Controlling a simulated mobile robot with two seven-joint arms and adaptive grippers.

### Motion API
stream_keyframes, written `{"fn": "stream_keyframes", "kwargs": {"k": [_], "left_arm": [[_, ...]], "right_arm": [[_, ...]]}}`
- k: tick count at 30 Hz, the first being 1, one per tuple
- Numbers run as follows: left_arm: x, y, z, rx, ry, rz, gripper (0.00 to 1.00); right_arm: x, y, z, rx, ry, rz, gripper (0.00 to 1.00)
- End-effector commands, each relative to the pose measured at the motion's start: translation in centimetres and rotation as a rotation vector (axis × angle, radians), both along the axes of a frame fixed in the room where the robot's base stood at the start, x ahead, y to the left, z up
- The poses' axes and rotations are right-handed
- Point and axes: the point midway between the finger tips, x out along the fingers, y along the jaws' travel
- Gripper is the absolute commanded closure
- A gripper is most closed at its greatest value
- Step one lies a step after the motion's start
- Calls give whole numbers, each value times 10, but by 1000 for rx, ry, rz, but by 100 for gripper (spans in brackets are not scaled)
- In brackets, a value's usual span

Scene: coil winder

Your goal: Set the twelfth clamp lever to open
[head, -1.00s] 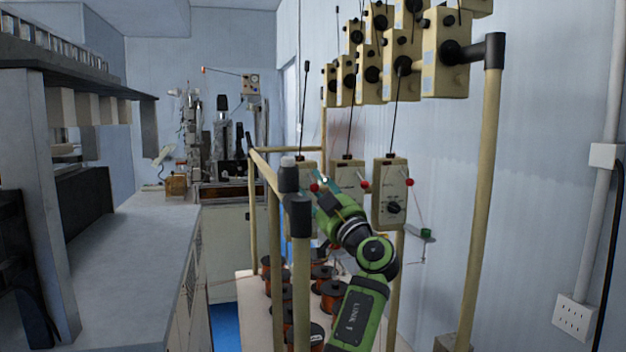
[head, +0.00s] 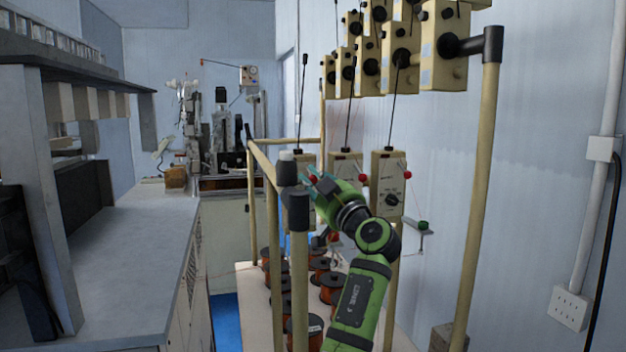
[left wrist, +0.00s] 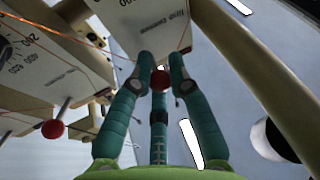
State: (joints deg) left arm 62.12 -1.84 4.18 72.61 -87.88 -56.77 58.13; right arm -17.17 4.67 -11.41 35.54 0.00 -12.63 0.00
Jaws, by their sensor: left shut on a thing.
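Three cream boxes with red-tipped levers hang in a lower row on the frame: a right box (head: 388,175), a middle box (head: 346,163) and a left box, partly hidden. My left gripper (head: 315,183) is at the left box, with its teal fingers around a red ball (left wrist: 160,80). In the left wrist view the fingers are closed on this ball, just below a cream box (left wrist: 150,22). Another red ball (left wrist: 53,128) hangs free below a neighbouring box. Which numbered lever is held cannot be read. My right gripper is out of view.
A yellow tube frame with an upright post (head: 299,262) stands close to my left arm. Copper wire spools (head: 331,288) stand on the shelf below. More cream boxes (head: 400,58) hang above. A grey workbench (head: 135,265) fills the left side.

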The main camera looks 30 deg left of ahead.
Motion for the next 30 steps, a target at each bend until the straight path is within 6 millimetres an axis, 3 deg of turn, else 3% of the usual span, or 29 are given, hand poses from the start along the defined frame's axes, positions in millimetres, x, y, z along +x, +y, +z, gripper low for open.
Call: {"fn": "stream_keyframes", "kwargs": {"k": [8, 21, 30], "left_arm": [[-2, -3, 20, -164, 133, -3, 100], [-1, -2, 40, -447, 382, -2, 100], [1, 1, 43, -564, 481, -1, 100]], "right_arm": [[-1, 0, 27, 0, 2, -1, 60], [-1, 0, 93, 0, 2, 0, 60], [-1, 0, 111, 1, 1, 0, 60]]}}
